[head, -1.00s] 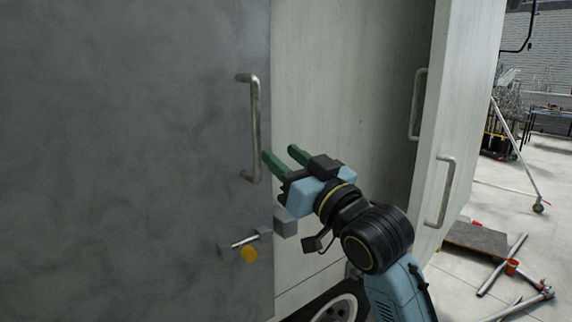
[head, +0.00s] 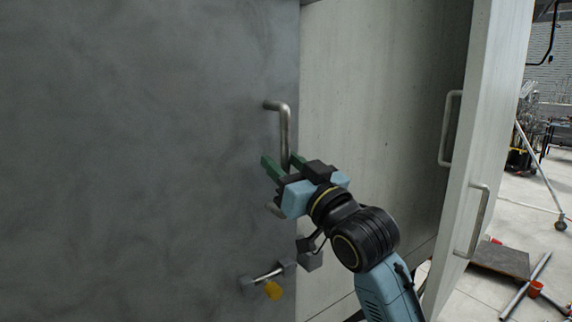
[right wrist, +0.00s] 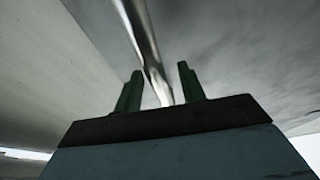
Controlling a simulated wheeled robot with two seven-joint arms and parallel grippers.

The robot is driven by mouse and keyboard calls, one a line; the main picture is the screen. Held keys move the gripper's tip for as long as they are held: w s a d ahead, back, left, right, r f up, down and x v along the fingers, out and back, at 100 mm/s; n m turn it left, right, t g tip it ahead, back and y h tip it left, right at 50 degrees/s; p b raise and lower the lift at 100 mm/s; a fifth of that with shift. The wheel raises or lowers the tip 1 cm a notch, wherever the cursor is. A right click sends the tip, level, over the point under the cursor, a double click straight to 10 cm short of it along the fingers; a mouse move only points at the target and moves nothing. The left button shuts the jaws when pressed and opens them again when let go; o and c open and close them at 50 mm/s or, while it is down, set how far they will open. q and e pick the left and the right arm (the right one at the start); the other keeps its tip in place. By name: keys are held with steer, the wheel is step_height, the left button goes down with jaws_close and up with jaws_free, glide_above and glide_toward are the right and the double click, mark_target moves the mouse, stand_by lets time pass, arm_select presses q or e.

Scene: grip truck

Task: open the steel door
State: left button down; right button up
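The steel door (head: 150,150) is a mottled grey panel filling the left of the head view, and it looks shut. Its vertical bar handle (head: 284,130) is near its right edge. My right gripper (head: 281,165) is open at the handle's lower half, with its green fingers on either side of the bar. In the right wrist view the handle (right wrist: 143,45) runs down between the two separated fingertips (right wrist: 160,82). I cannot tell whether either finger touches the bar. My gripper hides part of the lower handle. My left gripper is out of view.
A small latch with a yellow tag (head: 273,290) sits low on the door. A pale panel (head: 375,130) is to the right, then an open pale door (head: 480,190) with handles. Pipes and a dark plate (head: 500,257) lie on the floor at the far right.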

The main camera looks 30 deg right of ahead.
jaws_close()
steer(key=shift+s+a+p, duration=0.1)
steer(key=shift+s+p, duration=0.4)
steer(key=shift+s, duration=1.7)
steer(key=p, duration=0.3)
steer(key=shift+s, duration=0.25)
steer(key=s+p, duration=0.1)
steer(key=p, duration=0.3)
steer(key=shift+s+p, duration=0.25)
steer(key=shift+p, duration=0.1)
steer(key=shift+s+f, duration=0.1)
steer(key=shift+s, duration=0.05)
steer(key=shift+a, duration=0.1)
